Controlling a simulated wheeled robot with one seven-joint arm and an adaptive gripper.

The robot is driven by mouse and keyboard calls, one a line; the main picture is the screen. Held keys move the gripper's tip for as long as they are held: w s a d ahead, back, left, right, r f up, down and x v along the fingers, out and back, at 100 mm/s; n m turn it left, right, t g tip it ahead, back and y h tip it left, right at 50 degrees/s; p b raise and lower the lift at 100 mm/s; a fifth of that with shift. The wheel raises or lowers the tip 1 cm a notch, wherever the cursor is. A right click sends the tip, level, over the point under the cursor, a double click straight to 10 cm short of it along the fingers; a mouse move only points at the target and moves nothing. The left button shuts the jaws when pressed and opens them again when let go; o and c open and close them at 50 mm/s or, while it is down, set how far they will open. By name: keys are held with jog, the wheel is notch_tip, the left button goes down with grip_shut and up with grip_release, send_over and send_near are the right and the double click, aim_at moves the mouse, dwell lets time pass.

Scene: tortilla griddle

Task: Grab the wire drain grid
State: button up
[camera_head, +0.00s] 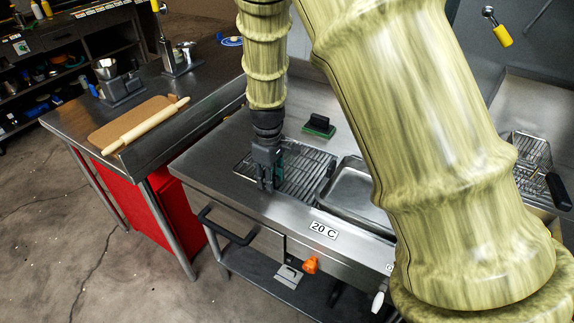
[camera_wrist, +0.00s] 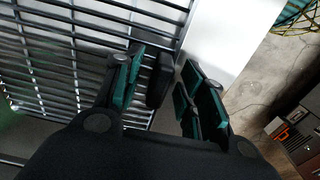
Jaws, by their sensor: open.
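The wire drain grid (camera_head: 305,178) is a rectangle of parallel metal bars set in the steel counter, left of a metal pan. My gripper (camera_head: 267,184) points down over its left front part in the head view. In the wrist view the grid (camera_wrist: 60,50) fills the upper left, and its edge bar runs down toward my open gripper (camera_wrist: 168,88). One green-padded finger is over the bars and the other is past the edge, over the bare metal. Nothing shows held between them. Whether the fingers touch the grid I cannot tell. My arm hides part of the scene.
A rectangular metal pan (camera_head: 348,190) sits right of the grid. A green and black scrubber (camera_head: 319,125) lies behind it. A wire basket (camera_head: 528,160) stands at the far right. A rolling pin (camera_head: 146,125) lies on a board on the left table.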

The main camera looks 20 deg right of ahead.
grip_shut()
jog(key=shift+r, duration=0.1)
